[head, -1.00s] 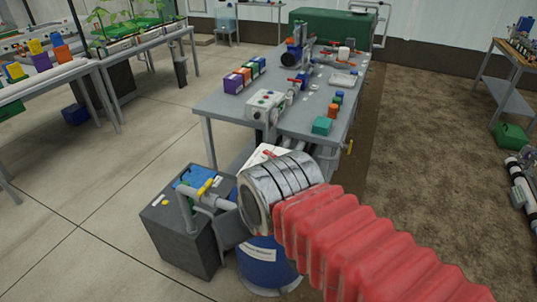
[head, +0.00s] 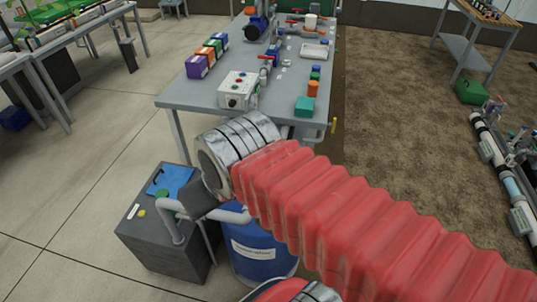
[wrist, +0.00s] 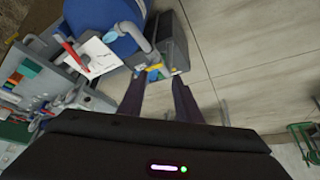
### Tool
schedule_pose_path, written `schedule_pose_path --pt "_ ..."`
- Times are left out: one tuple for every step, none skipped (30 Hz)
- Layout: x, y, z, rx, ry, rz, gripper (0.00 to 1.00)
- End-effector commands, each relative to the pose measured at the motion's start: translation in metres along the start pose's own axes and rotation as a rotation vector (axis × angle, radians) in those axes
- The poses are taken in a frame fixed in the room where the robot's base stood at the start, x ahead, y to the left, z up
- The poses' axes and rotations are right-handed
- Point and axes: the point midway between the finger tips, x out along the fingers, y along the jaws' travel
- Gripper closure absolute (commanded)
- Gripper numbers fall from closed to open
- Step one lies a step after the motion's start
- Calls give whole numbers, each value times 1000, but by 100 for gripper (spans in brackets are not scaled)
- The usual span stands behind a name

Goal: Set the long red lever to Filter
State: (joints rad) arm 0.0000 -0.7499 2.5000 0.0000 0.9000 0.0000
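In the wrist view a long red lever (wrist: 75,56) lies across the left part of a white card (wrist: 98,58), near the blue drum (wrist: 95,20). The lettering on the card is too small to read. My gripper (wrist: 157,82) is open, its two dark fingers apart with nothing held between them. The lever is to the left of the fingers in that view and apart from them. In the head view my red-sleeved arm hides the lever and card, and I cannot make out the fingers there.
A grey tank (head: 165,240) with pipework stands beside the blue drum (head: 262,245), below my arm. A yellow handle (wrist: 155,74) shows beyond my fingertips. The grey table (head: 190,95) carries a control box (head: 240,90) and coloured blocks.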

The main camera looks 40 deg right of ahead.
Motion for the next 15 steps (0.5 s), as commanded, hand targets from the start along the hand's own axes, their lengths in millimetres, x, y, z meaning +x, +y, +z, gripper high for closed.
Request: schedule_pose_path --pt "0 0 0 0 0 0 69" --pt "0 0 0 0 0 0 69" --pt "0 0 0 0 0 0 69" --pt "0 0 0 0 0 0 69" --pt "0 0 0 0 0 0 69" --pt "0 0 0 0 0 0 69" --pt "0 0 0 0 0 0 68" --pt "0 0 0 0 0 0 66" --pt "0 0 0 2 -1 0 64" --pt "0 0 0 4 -4 -1 64" --pt "1 1 0 9 -7 -1 64" --pt "2 1 0 18 -14 -3 64" --pt "4 1 1 27 -22 -5 64" --pt "6 2 1 38 -32 -7 64" --pt "8 3 2 57 -49 -10 64"
